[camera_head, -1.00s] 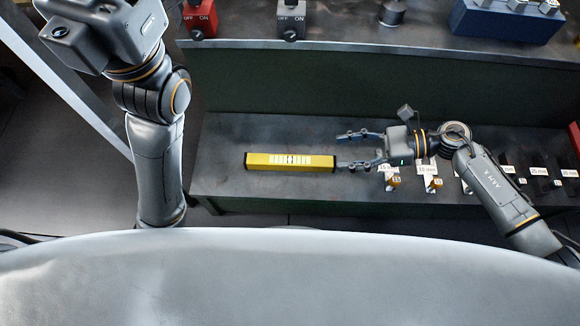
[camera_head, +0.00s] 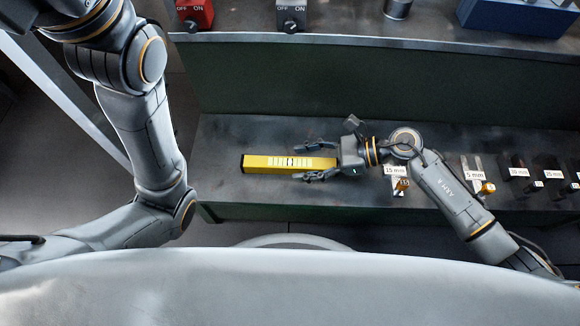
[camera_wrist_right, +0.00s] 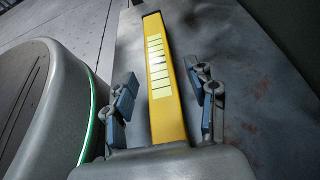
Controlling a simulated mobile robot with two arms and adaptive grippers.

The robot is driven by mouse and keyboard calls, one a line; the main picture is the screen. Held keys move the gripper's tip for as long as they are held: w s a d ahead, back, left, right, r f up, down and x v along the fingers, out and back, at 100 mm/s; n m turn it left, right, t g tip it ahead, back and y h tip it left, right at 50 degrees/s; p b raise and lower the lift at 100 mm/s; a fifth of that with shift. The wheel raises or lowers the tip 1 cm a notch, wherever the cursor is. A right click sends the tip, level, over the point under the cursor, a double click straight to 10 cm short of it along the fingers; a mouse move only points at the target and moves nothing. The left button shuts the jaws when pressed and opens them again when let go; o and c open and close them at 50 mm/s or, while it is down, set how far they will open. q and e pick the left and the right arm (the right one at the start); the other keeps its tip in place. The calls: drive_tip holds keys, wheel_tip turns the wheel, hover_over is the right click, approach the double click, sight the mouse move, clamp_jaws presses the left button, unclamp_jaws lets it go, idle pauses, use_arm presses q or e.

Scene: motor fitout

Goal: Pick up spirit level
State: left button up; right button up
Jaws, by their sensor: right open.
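The yellow spirit level (camera_head: 262,163), with pale markings along its top and a dark end, lies flat on the lower grey shelf. My right gripper (camera_head: 308,163) is open, with one finger on each long side of the level's right part. In the right wrist view, the yellow level (camera_wrist_right: 160,70) runs between the blue-padded fingers of the right gripper (camera_wrist_right: 164,105), with a gap visible on both sides. The level's near end is hidden by the gripper body. My left arm is at the left of the head view; its gripper is out of the picture.
The lower shelf (camera_head: 225,135) is clear left of the level. To the right stand several labelled tools with orange parts (camera_head: 399,186). On the upper shelf are a red switch box (camera_head: 196,14), a grey switch box (camera_head: 291,15) and a blue box (camera_head: 515,17).

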drive_tip(key=shift+x, duration=0.75)
clamp_jaws()
drive_tip(key=shift+r, duration=0.1)
